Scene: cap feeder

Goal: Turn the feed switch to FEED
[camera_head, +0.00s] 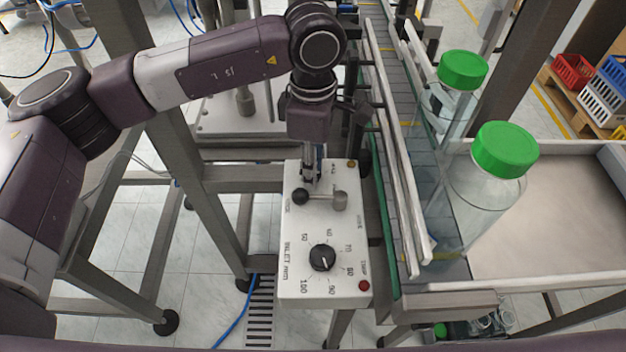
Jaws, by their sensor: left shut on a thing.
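A white control box (292,287) stands in the middle of the head view. On its upper half is a switch with a black ball end (300,197) on the left and a grey cylindrical part (340,201) on the right, joined by a bar. My left gripper (311,178) comes down from above onto the switch and is shut on it; the fingertips hide part of the bar. The small lettering around the switch is too blurred to read surely, so its set position cannot be told. My right gripper is not in view.
A black dial (322,257) with a number scale and a red button (364,286) sit lower on the box. A conveyor (402,110) runs close along its right. Green-capped jars (487,190) stand beyond. Grey frame posts (187,150) stand left, near my arm.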

